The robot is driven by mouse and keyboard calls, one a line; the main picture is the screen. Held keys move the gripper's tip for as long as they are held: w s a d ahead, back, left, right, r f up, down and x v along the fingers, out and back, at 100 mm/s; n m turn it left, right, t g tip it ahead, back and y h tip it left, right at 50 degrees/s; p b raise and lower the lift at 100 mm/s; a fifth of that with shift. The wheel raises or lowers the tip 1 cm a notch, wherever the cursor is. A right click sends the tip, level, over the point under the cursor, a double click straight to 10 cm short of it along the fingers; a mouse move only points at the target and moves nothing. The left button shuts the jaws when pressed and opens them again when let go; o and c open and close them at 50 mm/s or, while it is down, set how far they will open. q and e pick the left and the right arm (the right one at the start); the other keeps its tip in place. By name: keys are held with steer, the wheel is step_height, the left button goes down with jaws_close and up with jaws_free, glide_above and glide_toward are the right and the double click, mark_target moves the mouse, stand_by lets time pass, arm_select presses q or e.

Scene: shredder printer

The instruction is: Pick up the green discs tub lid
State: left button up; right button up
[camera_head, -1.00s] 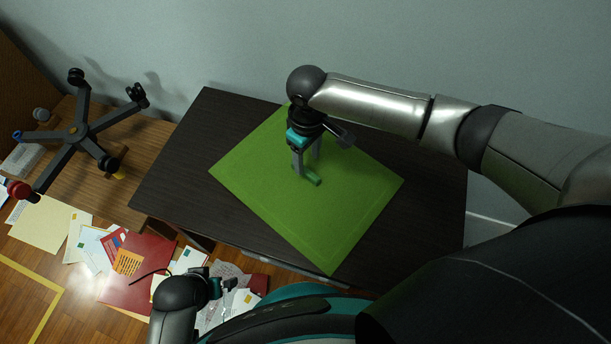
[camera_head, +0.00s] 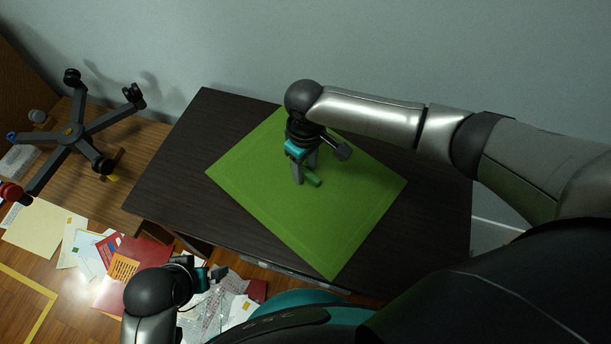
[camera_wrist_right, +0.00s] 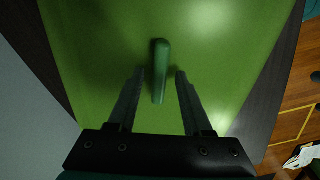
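The green discs tub lid appears as a small, narrow green piece (camera_head: 313,180) on the green mat (camera_head: 345,225); I take this piece to be the lid. In the right wrist view the lid (camera_wrist_right: 160,68) lies ahead of and between the fingers, with a gap on each side. My right gripper (camera_head: 304,176) is open, points down, and has its fingers around or just beside the lid's near part. It also shows in the right wrist view (camera_wrist_right: 159,76). My left gripper (camera_head: 219,274) is low at the left, away from the table; its finger opening is unclear.
The mat lies on a dark table (camera_head: 170,170) against a grey wall. Papers and folders (camera_head: 130,262) cover the floor at the lower left. An upturned wheeled chair base (camera_head: 75,132) stands at the far left. The mat around the lid is clear.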

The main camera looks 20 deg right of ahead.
jaws_close()
steer(key=shift+r, duration=0.15)
stand_by(0.5)
steer(key=shift+r, duration=0.2)
step_height(320, 180, up, 9)
steer(key=p, duration=0.5)
arm_select(q)
steer(key=s+a+f+g+p, duration=0.1)
steer(key=s+a+f+p, duration=0.3)
steer(key=s+a+f, duration=0.3)
steer(key=shift+s+f+y+p, duration=0.4)
steer(key=shift+s+f, duration=1.85)
steer(key=shift+f, duration=1.65)
arm_select(e)
step_height(320, 180, up, 10)
glide_above(305, 170)
steer(key=shift+r, duration=0.2)
